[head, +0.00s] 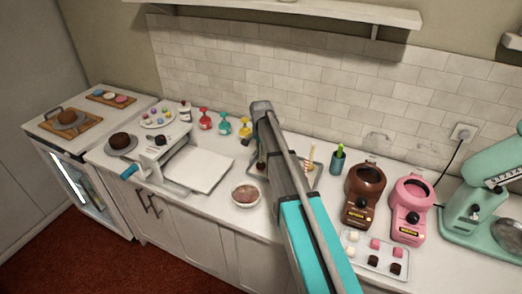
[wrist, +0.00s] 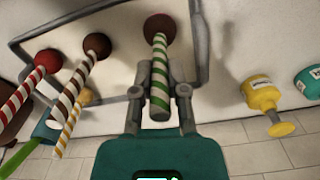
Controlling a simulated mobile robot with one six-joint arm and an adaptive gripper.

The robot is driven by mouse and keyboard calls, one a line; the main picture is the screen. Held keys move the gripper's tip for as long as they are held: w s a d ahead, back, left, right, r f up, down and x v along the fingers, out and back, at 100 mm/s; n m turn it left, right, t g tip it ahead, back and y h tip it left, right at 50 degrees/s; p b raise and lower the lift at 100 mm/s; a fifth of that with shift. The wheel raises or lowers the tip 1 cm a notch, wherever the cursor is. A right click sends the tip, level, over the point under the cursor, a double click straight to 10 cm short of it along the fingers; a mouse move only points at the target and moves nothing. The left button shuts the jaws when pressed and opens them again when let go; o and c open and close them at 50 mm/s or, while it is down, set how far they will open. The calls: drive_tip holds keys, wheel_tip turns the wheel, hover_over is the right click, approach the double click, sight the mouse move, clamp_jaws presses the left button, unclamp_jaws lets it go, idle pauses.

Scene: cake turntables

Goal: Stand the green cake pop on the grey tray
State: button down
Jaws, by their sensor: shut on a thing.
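The green cake pop, a dark brown ball (wrist: 161,27) on a green-and-white striped stick, is in the wrist view. My gripper (wrist: 160,78) is shut on its stick. The ball lies within the outline of the grey tray (wrist: 204,60); whether it touches the tray I cannot tell. Three other pops, with red (wrist: 22,95), brown-and-white (wrist: 80,85) and yellow (wrist: 70,128) striped sticks, stand to the left. In the head view my arm hides the gripper and most of the tray (head: 319,176).
A blue cup (head: 337,162) with green things in it stands right of the tray. Yellow (head: 245,128) and teal (head: 224,124) bottles stand to its left, and a bowl (head: 245,195) in front. Brown (head: 364,195) and pink (head: 410,208) machines are further right. The tiled wall runs behind.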

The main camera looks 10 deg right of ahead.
drive_tip(key=shift+f, duration=0.3)
drive_tip(key=c, duration=0.6)
unclamp_jaws()
drive_tip(key=shift+r, duration=0.2)
